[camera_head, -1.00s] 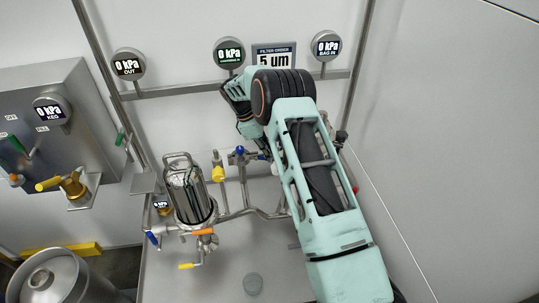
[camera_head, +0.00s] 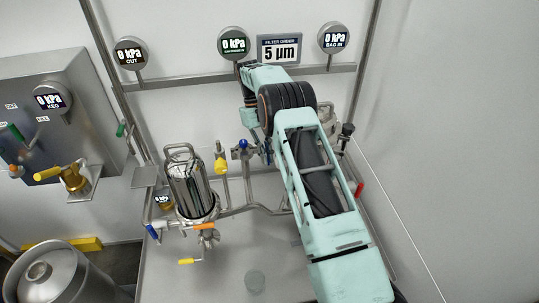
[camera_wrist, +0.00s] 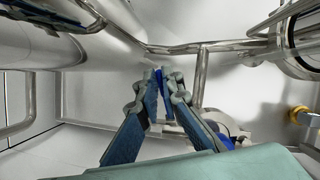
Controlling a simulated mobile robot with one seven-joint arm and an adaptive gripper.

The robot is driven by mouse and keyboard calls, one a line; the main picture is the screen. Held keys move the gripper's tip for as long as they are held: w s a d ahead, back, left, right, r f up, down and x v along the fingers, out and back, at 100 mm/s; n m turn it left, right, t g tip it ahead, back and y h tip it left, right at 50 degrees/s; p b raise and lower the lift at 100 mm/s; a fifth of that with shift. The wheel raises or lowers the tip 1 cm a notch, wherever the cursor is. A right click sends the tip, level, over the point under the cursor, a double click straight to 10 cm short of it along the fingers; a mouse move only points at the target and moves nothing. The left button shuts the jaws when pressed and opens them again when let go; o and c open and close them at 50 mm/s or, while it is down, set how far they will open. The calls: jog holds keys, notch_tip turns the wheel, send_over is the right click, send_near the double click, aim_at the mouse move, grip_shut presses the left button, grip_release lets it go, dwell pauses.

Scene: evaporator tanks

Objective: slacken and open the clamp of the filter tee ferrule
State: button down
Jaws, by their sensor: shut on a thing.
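In the wrist view, the two fingers of my gripper (camera_wrist: 162,88) come together at their tips. They are shut on a narrow bright blue piece (camera_wrist: 163,95); I cannot tell what it belongs to. The steel filter housing (camera_head: 190,185) stands upright left of my arm. A clamp-like fitting with a wing-shaped part (camera_head: 208,238) sits below it. I cannot tell which clamp belongs to the filter tee ferrule. A round steel clamp ring (camera_wrist: 290,40) shows at the right of the wrist view, apart from my fingers.
Steel pipes (camera_wrist: 200,85) run close behind my fingertips in the wrist view. A blue-knobbed valve (camera_head: 243,148) and a yellow-handled one (camera_head: 220,163) stand left of my arm. A keg (camera_head: 55,280) is at the lower left.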

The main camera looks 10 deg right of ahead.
jog(key=shift+s+a+m+y, duration=0.1)
jog(key=shift+a+m+y, duration=0.4)
jog(key=shift+m, duration=0.75)
jog(key=shift+a+m+y, duration=0.5)
jog(key=shift+m, duration=0.75)
jog(key=c, duration=2.1)
grip_release()
jog(key=shift+a, duration=0.1)
